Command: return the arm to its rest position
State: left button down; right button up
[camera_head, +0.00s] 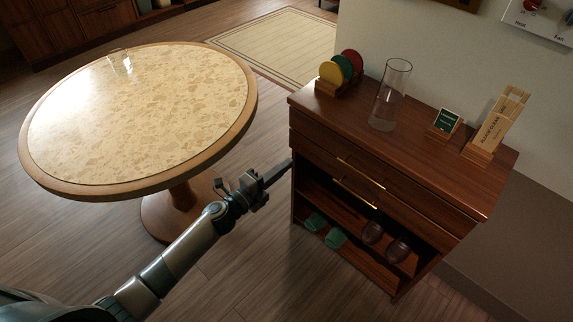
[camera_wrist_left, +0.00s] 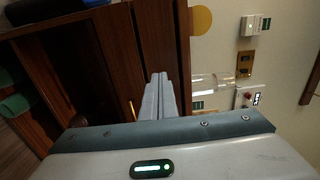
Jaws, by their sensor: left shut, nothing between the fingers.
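My left arm comes in from the lower left in the head view. Its gripper (camera_head: 277,173) is shut and empty, pointing at the left front edge of the dark wooden cabinet (camera_head: 322,135). I cannot tell whether the fingertips touch the cabinet or only overlap it in view. In the left wrist view the closed fingers (camera_wrist_left: 159,95) lie together, with the cabinet's wood (camera_wrist_left: 160,35) behind them. My right gripper is not in view.
A round table (camera_head: 140,110) with a small clear glass (camera_head: 121,62) stands at the left. The cabinet top holds coloured discs (camera_head: 340,68), a glass cylinder (camera_head: 389,98), a small sign (camera_head: 445,122) and a wooden holder (camera_head: 497,125). Slippers (camera_head: 372,232) sit on its lower shelf.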

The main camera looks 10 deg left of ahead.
pick_arm(q)
jog(key=shift+f, duration=0.1)
dwell(0.3)
jog(key=s+a+f+n+g+y, duration=0.15)
jog(key=s+f+n, duration=0.25)
jog(key=f, duration=0.4)
jog(key=s+a+f+n+g+y, duration=0.1)
jog(key=s+a+f+n+y, duration=0.15)
jog(key=s+f+n, duration=0.4)
jog(key=s+a+f+n+g+y, duration=0.1)
jog(key=s+f+n+y, duration=0.2)
jog(key=f, duration=0.7)
jog(key=s+d+f+n+g, duration=0.1)
jog(key=s+f+n+g, duration=0.2)
jog(key=s+f, duration=0.5)
jog(key=s+f+n+g, duration=0.3)
jog(key=s+f, duration=0.6)
jog(key=s, duration=0.7)
jog(key=shift+s+d+n+y, duration=0.15)
jog(key=shift+d+n+y, duration=0.2)
jog(key=shift+n, duration=0.8)
jog(key=shift+g, duration=0.25)
